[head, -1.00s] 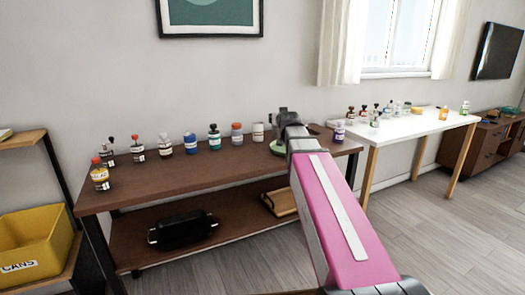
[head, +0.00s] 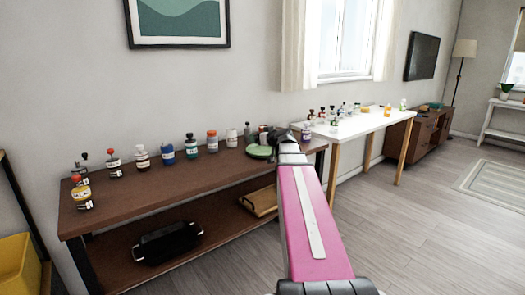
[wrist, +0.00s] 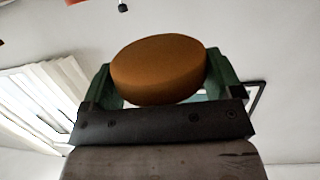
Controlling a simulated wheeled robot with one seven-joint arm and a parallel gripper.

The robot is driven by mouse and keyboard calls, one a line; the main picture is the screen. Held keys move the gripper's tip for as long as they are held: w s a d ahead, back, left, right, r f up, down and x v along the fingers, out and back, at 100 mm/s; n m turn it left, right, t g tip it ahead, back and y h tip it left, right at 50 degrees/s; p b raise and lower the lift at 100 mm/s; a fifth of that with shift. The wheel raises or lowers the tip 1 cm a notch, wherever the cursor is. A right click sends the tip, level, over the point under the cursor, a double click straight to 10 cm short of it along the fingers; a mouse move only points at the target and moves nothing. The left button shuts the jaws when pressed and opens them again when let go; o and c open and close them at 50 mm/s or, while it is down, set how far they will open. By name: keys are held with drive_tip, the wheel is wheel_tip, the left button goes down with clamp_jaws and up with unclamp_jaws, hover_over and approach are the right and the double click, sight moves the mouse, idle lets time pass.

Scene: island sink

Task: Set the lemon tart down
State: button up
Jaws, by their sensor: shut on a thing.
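The lemon tart (wrist: 160,68), a thick round orange-brown disc, is in my gripper (wrist: 162,82) in the wrist view. The two green fingers press its left and right sides. In the head view my pink arm reaches forward over the right end of the brown table, and the tart and fingertips are hidden behind my wrist. A green round plate-like thing (head: 259,152) lies on the table just left of my wrist.
The brown table (head: 120,192) bears a row of several bottles and jars (head: 167,153) along its back. A white table (head: 365,122) with several small bottles stands to the right. A wooden tray (head: 258,204) and black case (head: 167,243) lie on the lower shelf. Open floor lies right.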

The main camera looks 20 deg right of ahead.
drive_tip(key=s+d+r+n+g+y, duration=0.1)
drive_tip(key=s+d+r+n+y, duration=0.15)
drive_tip(key=d, duration=0.45)
drive_tip(key=shift+y, duration=0.35)
drive_tip(key=w+f, duration=0.2)
drive_tip(key=w, duration=0.1)
drive_tip(key=w+f, duration=0.2)
drive_tip(key=w, duration=0.2)
drive_tip(key=w+d+f, duration=0.1)
drive_tip(key=w+f, duration=0.2)
drive_tip(key=shift+w, duration=0.2)
drive_tip(key=shift+f, duration=2.05)
drive_tip(key=shift+f, duration=0.3)
drive_tip(key=o, duration=0.8)
drive_tip(key=shift+c, duration=0.2)
drive_tip(key=shift+r, duration=0.4)
drive_tip(key=v, duration=1.2)
